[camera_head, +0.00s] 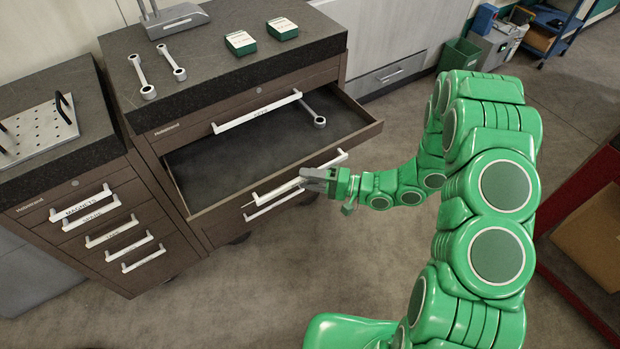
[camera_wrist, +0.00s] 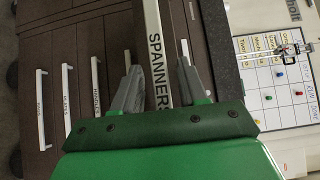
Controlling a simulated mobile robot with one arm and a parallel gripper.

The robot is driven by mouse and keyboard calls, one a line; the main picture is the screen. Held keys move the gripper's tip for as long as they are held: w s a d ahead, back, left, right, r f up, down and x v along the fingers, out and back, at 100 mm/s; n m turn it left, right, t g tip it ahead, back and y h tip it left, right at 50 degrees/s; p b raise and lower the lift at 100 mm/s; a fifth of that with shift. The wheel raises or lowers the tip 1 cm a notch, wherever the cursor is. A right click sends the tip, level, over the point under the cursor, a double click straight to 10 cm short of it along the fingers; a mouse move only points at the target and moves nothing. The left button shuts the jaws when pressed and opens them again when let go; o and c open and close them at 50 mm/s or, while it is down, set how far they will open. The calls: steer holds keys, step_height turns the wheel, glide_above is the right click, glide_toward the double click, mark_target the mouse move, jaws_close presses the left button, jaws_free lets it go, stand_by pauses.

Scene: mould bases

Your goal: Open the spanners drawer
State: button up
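A brown cabinet (camera_head: 160,140) has one drawer (camera_head: 193,198) pulled well out below its top drawer. A silver spanner (camera_head: 318,121) lies inside at the back right. My gripper (camera_head: 303,183) is at the handle (camera_head: 337,159) on this drawer's front. In the wrist view, the white handle (camera_wrist: 155,20) labelled SPANNERS runs between the two fingers of my gripper (camera_wrist: 160,75). The fingers stand apart, one on each side, with narrow gaps showing beside the bar. The gripper partly hides the handle in the head view.
Two spanners (camera_head: 143,76) and two green boxes (camera_head: 240,42) lie on the cabinet top. A lower cabinet (camera_head: 110,225) with several handles stands at left. Open floor (camera_head: 390,240) lies right of the drawer. A red-edged shelf (camera_head: 570,290) stands at far right.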

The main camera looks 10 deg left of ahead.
jaws_close()
steer(key=shift+d, duration=0.1)
steer(key=shift+s+d, duration=1.6)
steer(key=shift+s, duration=0.2)
steer(key=shift+o, duration=0.5)
jaws_free()
steer(key=shift+d, duration=0.1)
